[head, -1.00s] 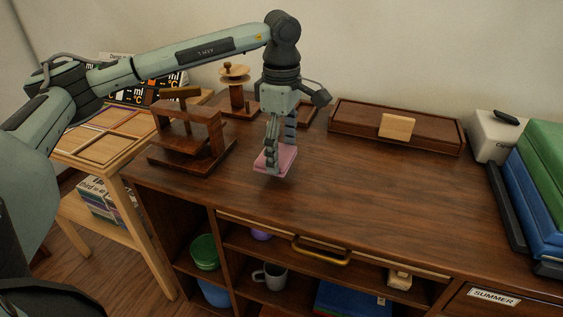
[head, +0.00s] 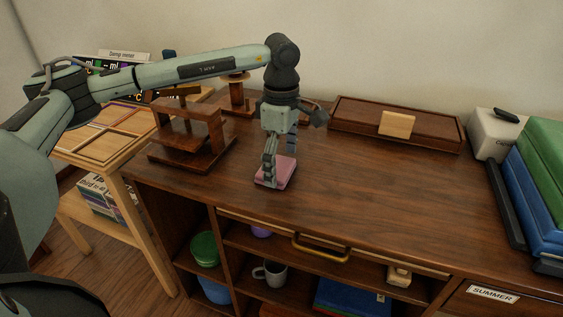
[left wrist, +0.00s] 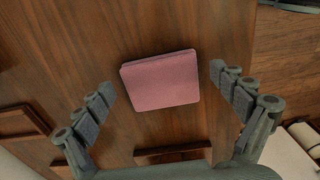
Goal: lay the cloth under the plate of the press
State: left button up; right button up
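The cloth (head: 284,172) is a small pink folded square lying flat on the dark wooden desk top. It also shows in the left wrist view (left wrist: 160,81). My left gripper (head: 278,170) is just above and around it. In the left wrist view its fingers (left wrist: 161,80) are spread, one on each side of the cloth with a gap to each edge. The press (head: 205,115) is a dark wooden frame with a crossbar, standing left of the cloth. Its plate is partly hidden by the frame, and I cannot tell its height. My right gripper is not in view.
A wooden spindle stand (head: 236,95) is behind the press. A long wooden box (head: 360,130) is at the back. Blue and green boxes (head: 535,195) stand at right. The desk top (head: 380,195) right of the cloth is clear. Shelves with cups lie below the front edge.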

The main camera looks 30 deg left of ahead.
aim_at(282, 167)
pick_arm(q)
jog(key=shift+r, duration=0.3)
notch_tip(282, 167, up, 3)
jog(key=shift+f, duration=0.1)
notch_tip(282, 167, up, 9)
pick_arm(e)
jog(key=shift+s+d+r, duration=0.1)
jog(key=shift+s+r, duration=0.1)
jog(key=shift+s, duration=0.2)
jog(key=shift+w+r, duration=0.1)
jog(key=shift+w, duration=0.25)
